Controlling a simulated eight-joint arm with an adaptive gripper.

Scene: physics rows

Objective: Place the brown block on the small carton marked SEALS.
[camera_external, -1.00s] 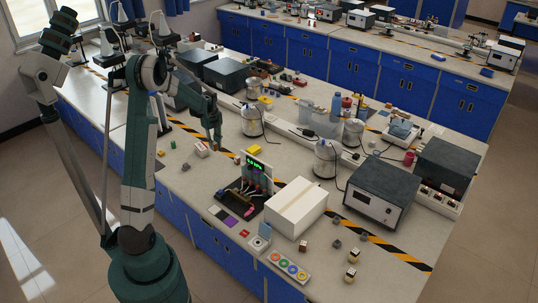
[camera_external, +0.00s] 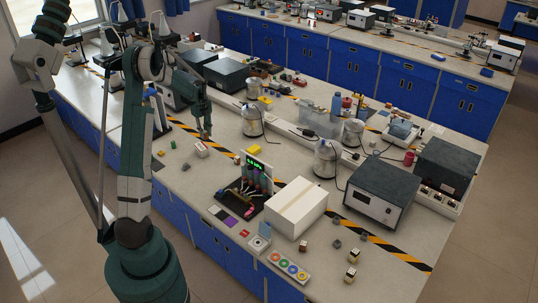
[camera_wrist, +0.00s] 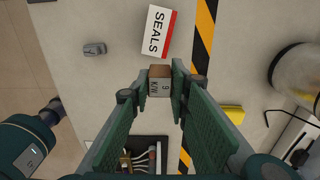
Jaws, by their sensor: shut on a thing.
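The brown block (camera_wrist: 160,71) is held between the fingertips of my gripper (camera_wrist: 160,88) in the wrist view; its near face carries a pale label with dark marks. The small white carton marked SEALS (camera_wrist: 154,32), with a red edge, lies just beyond the block in the wrist view, and a gap of counter shows between them there. In the external view my gripper (camera_external: 205,136) points down close to the carton (camera_external: 202,151); the block is too small there to tell clearly.
A grey piece (camera_wrist: 95,49) lies left of the carton. A yellow block (camera_wrist: 234,114) lies to the right, past the striped tape (camera_wrist: 204,35). A wired device (camera_external: 250,185) and a large white box (camera_external: 296,207) stand farther right along the bench.

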